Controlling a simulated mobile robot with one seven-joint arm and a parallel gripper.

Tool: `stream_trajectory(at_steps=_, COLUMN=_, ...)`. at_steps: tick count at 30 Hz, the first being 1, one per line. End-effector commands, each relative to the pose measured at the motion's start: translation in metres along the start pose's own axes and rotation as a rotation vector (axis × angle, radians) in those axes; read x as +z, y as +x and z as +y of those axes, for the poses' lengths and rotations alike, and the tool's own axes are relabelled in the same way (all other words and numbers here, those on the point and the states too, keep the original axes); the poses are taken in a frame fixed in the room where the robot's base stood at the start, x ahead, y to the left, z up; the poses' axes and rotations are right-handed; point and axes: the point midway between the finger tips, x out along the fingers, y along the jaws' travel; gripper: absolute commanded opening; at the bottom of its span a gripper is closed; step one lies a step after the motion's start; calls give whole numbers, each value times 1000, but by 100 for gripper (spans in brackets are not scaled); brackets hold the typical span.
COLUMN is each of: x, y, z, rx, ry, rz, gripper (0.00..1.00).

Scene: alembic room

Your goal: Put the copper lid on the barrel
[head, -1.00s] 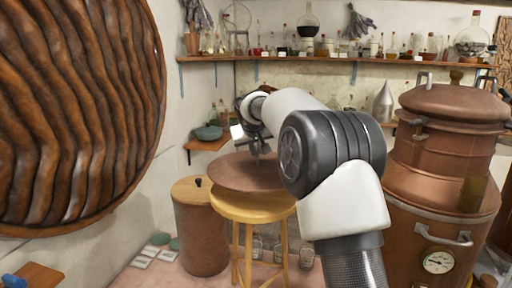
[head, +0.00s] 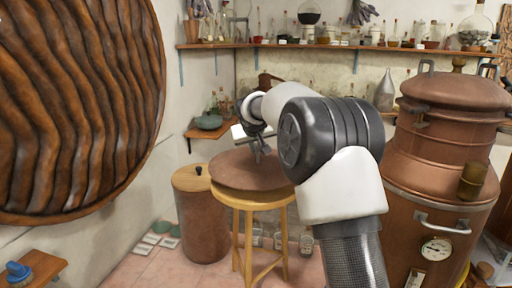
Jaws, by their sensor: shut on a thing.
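The copper lid (head: 245,174) is a wide, shallow, round disc at the wooden stool's top (head: 243,203). It covers most of the stool's top; I cannot tell whether it rests on it or hangs just above. My gripper (head: 261,155) is shut on the lid at its upper side, right of its middle; the fingertips are small and partly hidden by my arm. The barrel (head: 203,228), a brown cylinder with a pale wooden top and a dark knob, stands on the floor left of the stool. The stool and lid hide part of its right side.
A large copper still (head: 437,205) with a gauge stands at the right. A small wall shelf with a green bowl (head: 208,122) is behind the barrel. Jars (head: 306,243) stand on the floor behind the stool. A large ridged wooden disc (head: 80,100) fills the left.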

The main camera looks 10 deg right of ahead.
Motion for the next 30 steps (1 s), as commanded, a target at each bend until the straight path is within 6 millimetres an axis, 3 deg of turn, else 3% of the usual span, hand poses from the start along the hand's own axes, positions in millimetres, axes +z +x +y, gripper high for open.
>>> stream_trajectory(at_steps=13, x=-2, y=-3, z=1, rx=0, ry=0, rz=6, gripper=0)
stream_trajectory(at_steps=30, x=8, y=8, z=-2, rx=0, ry=0, rz=6, gripper=0)
